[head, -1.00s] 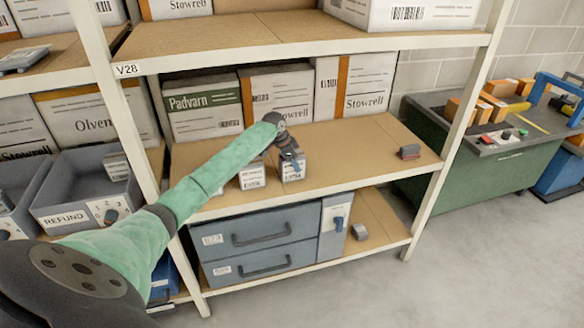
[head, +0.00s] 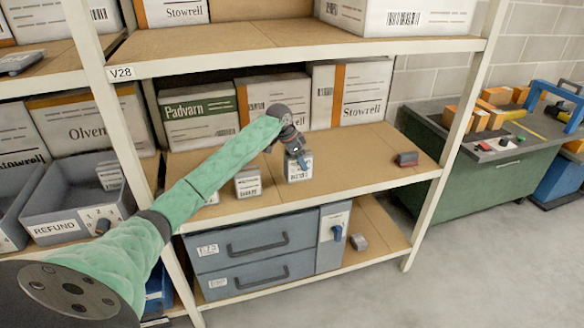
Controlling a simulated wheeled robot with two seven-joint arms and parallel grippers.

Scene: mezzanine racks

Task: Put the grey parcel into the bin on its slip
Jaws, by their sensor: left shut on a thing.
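My left gripper (head: 297,153) reaches over the middle shelf from the left and is shut on a small grey parcel (head: 299,170) with a white label on its front. The parcel is upright; I cannot tell whether it still touches the shelf. The label print is too small to read. A similar labelled parcel (head: 247,183) stands to its left, and another is mostly hidden behind my arm. A grey bin (head: 75,195) marked REFUND stands in the left bay, with a small box inside it. My right gripper is not in view.
Large cartons (head: 198,113) line the shelf back. A rack upright (head: 110,130) stands between the shelf and the REFUND bin. A dark red object (head: 407,159) lies at the shelf's right. Grey drawers (head: 255,250) are below. A green workbench (head: 465,180) stands right.

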